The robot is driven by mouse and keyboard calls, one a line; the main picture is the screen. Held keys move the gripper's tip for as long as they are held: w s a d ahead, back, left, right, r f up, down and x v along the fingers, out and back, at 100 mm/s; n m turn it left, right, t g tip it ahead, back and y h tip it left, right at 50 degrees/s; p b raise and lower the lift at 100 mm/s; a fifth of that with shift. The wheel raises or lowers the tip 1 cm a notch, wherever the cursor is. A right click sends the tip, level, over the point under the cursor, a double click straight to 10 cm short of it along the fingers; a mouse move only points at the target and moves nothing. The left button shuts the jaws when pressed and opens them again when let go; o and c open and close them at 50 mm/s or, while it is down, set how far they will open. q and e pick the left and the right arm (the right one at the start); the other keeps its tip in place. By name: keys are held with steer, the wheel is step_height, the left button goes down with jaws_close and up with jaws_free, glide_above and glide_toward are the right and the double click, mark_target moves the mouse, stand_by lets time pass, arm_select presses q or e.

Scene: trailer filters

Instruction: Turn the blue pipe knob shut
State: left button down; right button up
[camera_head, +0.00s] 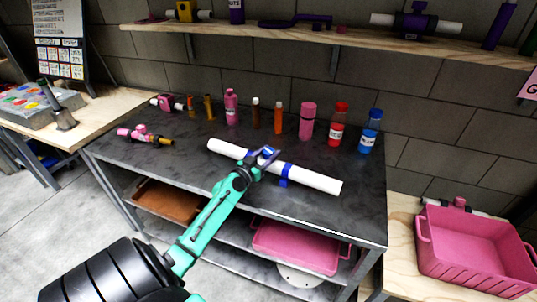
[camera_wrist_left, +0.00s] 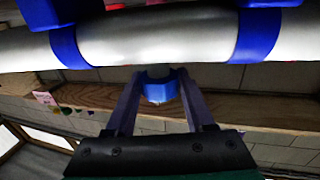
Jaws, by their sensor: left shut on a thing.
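The white pipe (camera_head: 318,181) lies slantwise above the dark tabletop, with blue bands around it and a blue foot (camera_head: 284,183) under its right part. The blue pipe knob (camera_head: 268,151) sits near the pipe's middle, partly covered by my gripper. It shows more clearly in the left wrist view (camera_wrist_left: 158,88), against the side of the pipe. My left gripper (camera_head: 266,156) reaches across the pipe, and its two dark fingers are shut on the knob from both sides. How far the knob is turned cannot be told. My right gripper is not in view.
On the dark table (camera_head: 214,184) stand bottles, including a red one (camera_head: 338,122) and a blue one (camera_head: 370,130), behind the pipe. A pink valve piece (camera_head: 142,134) lies at left. A pink crate (camera_head: 470,245) is at right. A wooden shelf (camera_head: 350,33) runs above.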

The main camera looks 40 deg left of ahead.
arm_select(q)
steer(key=shift+r, duration=0.1)
stand_by(0.7)
steer(key=shift+c, duration=1.3)
jaws_free()
steer(key=shift+s, duration=0.45)
steer(key=s+b, duration=0.1)
steer(key=s, duration=0.3)
steer(key=s+d+b, duration=0.1)
steer(key=s+b, duration=0.1)
steer(key=s, duration=0.3)
steer(key=s+b, duration=0.1)
steer(key=s, duration=0.3)
steer(key=shift+s+d+f, duration=0.15)
steer(key=shift+f, duration=0.05)
steer(key=shift+s+r, duration=0.15)
